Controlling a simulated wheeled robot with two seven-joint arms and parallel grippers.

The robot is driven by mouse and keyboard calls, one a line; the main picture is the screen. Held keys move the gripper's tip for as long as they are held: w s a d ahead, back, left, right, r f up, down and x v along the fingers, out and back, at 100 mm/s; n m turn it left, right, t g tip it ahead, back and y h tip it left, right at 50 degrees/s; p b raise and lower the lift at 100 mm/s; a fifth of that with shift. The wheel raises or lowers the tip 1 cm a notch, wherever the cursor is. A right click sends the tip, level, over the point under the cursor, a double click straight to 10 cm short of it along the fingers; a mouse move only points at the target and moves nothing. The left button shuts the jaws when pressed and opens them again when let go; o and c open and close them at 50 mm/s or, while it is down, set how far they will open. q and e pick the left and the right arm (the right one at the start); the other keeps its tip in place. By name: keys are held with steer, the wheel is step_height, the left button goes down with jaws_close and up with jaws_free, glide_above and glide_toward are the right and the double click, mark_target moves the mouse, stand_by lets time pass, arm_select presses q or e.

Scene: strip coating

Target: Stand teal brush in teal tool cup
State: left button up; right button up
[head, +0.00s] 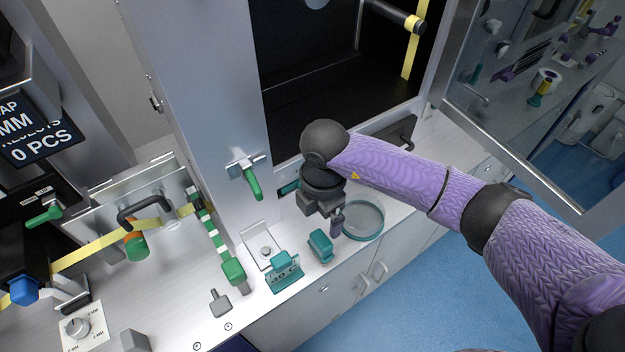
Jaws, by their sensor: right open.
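My right gripper (337,222) points down over the counter, in front of the open cabinet. It is open, and I see nothing held in it. A round teal-rimmed dish (363,222) stands just right of its fingers. A small teal block (320,246) is just below and left of the fingers, apart from them. A teal holder with a label (284,272) stands further left. A flat teal piece (289,187) lies behind the gripper, partly hidden by it. I cannot tell which teal item is the brush or the tool cup. My left gripper is not in view.
A metal bracket (262,249) and a green-and-white striped bar (215,240) stand on the left of the counter. A yellow strip (100,245) crosses the machine at far left. The glass door (520,110) is open at right.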

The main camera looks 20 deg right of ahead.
mark_target(321, 239)
steer(key=f+b, duration=0.1)
steer(key=f, duration=0.2)
steer(key=f+b, duration=0.1)
steer(key=f, duration=0.2)
steer(key=f+b, duration=0.1)
steer(key=f, duration=0.2)
steer(key=shift+s+f, duration=0.2)
steer(key=shift+s, duration=0.15)
steer(key=shift+f, duration=0.2)
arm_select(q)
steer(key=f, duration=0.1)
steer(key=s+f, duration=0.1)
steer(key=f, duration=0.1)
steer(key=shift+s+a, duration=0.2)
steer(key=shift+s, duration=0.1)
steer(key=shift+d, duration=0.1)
arm_select(e)
steer(key=c, duration=1.3)
steer(key=shift+o, duration=0.2)
jaws_close()
step_height(321, 239, up, 6)
steer(key=p, duration=0.5)
steer(key=shift+r+p, duration=0.2)
steer(key=shift+p, duration=0.2)
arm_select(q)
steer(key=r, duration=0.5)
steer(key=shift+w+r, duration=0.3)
arm_select(e)
steer(key=shift+f, duration=0.1)
